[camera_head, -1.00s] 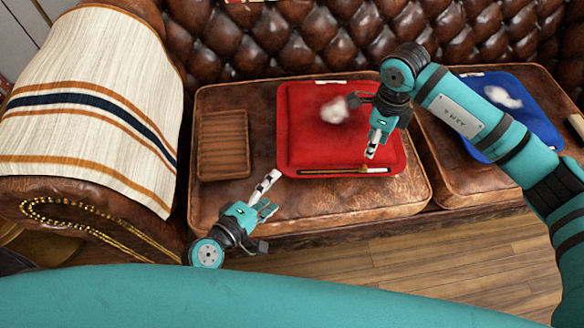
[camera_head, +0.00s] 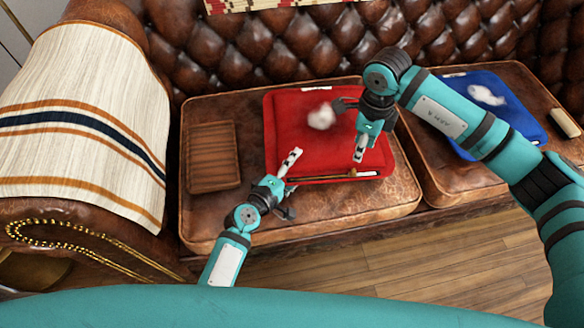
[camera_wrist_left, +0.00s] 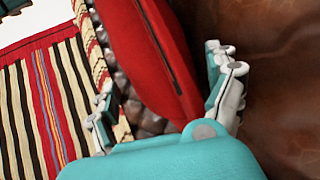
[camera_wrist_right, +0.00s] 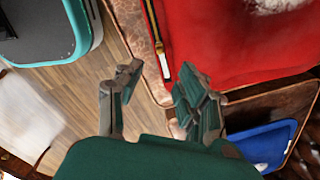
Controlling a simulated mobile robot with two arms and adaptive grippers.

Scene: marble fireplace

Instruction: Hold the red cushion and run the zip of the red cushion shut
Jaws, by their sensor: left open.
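The red cushion (camera_head: 290,125) lies on the brown leather seat, with a tuft of white stuffing (camera_head: 321,116) on it. Its zip (camera_head: 335,177) runs along the front edge, and gold teeth show in the right wrist view (camera_wrist_right: 154,35). A small pale piece (camera_wrist_right: 165,67) shows beside the zip there. My left gripper (camera_head: 289,185) is open at the cushion's front left corner. In the left wrist view the red cushion (camera_wrist_left: 140,55) shows between and beyond the spread fingers; contact cannot be told. My right gripper (camera_head: 352,128) is open above the cushion's right part, holding nothing visible.
A ribbed brown tray-like object (camera_head: 213,155) lies left of the cushion. A blue cushion (camera_head: 520,110) with white stuffing lies on the right seat, near a beige roll (camera_head: 565,123). A striped throw (camera_head: 90,90) covers the left armrest. Wooden floor (camera_head: 440,255) is clear in front.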

